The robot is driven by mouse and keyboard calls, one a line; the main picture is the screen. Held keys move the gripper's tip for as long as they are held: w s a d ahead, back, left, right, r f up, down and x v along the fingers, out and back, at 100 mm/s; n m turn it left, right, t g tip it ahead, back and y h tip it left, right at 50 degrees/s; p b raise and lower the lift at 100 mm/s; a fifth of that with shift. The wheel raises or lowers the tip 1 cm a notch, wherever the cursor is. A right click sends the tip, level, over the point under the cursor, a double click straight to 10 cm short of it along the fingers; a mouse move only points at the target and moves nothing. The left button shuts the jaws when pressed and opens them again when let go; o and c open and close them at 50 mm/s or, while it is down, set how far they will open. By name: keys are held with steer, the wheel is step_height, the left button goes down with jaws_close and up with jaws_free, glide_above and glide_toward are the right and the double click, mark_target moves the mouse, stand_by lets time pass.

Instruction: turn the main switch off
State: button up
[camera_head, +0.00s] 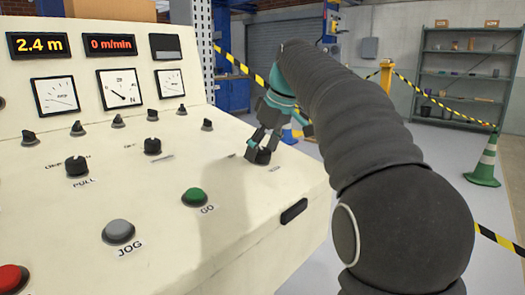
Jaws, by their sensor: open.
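The cream control panel (235,232) slopes across the left and middle of the head view. A dark rotary knob (262,157) sits at the panel's right end, with a small unreadable label beside it; it may be the main switch. My gripper (261,146) points down at this knob from above, with its fingers apart. The fingertips are at or close around the knob; I cannot tell whether they touch it. The gripper partly hides the knob, so its pointer direction is not clear.
Nearby are the green GO button (194,197), grey JOG button (118,232), PULL knob (76,166), red button (12,279) and a row of small knobs. Displays read 2.4 m and 0 m/min. A green cone (485,163) and shelf (470,75) stand behind.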

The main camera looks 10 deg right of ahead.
steer(key=c, duration=1.2)
steer(key=shift+o, duration=0.2)
